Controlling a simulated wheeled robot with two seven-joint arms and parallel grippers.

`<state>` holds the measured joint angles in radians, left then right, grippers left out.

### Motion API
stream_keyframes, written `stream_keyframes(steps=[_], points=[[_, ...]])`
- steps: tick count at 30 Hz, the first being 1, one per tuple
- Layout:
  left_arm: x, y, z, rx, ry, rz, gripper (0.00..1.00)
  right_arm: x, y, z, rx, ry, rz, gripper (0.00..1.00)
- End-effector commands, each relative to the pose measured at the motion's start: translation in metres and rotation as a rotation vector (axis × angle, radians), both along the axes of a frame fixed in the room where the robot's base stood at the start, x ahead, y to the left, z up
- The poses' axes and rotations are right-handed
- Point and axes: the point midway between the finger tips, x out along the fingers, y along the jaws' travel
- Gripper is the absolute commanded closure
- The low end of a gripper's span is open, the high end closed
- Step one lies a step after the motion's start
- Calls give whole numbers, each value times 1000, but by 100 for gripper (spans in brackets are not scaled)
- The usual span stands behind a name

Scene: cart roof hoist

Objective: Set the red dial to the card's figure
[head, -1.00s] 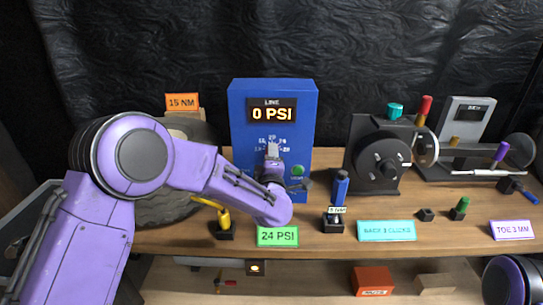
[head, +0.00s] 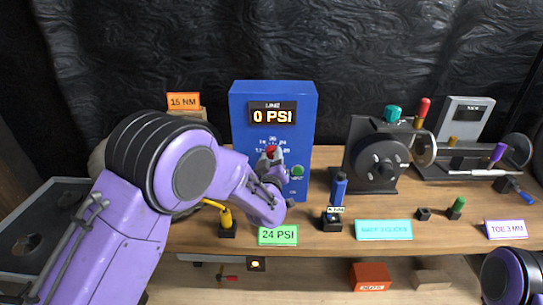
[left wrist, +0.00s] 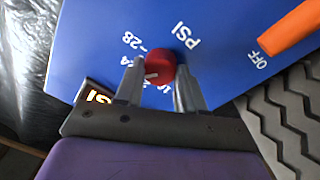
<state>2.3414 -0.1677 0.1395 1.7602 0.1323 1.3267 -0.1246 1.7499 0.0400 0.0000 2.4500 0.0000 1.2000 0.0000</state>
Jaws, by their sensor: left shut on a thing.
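The red dial (head: 271,152) is on the front of the blue box (head: 240,125), below a display (head: 272,115) reading "0 PSI". In the left wrist view the round red dial (left wrist: 160,68) has a pale pointer mark and printed figures around it, some hidden. My left gripper (left wrist: 158,75) is shut on the dial, with one finger on each side; in the head view the gripper (head: 269,163) partly covers the scale. The green card (head: 278,235) at the bench's front edge reads "24 PSI".
A green button (head: 297,171) is right of the dial. An orange lever (left wrist: 295,27) points by "OFF" in the wrist view. A yellow-handled tool (head: 226,218) and a blue-handled tool (head: 339,190) stand nearby. A black wheel device (head: 377,165) is to the right.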

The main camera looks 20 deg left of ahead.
Motion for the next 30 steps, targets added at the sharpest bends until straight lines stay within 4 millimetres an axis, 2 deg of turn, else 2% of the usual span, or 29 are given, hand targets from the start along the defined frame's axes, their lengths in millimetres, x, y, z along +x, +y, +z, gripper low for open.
stream_keyframes(steps=[12,28,29,30], points=[[-1,-1,-1,160,50,-2,92,0,0,6,0,0,0,57],[-1,-1,-2,177,56,-3,92,0,0,6,0,0,0,57],[-1,-1,-2,177,56,-3,52,0,0,6,0,0,0,57],[-1,-1,-2,177,56,-3,39,0,0,6,0,0,0,57]])
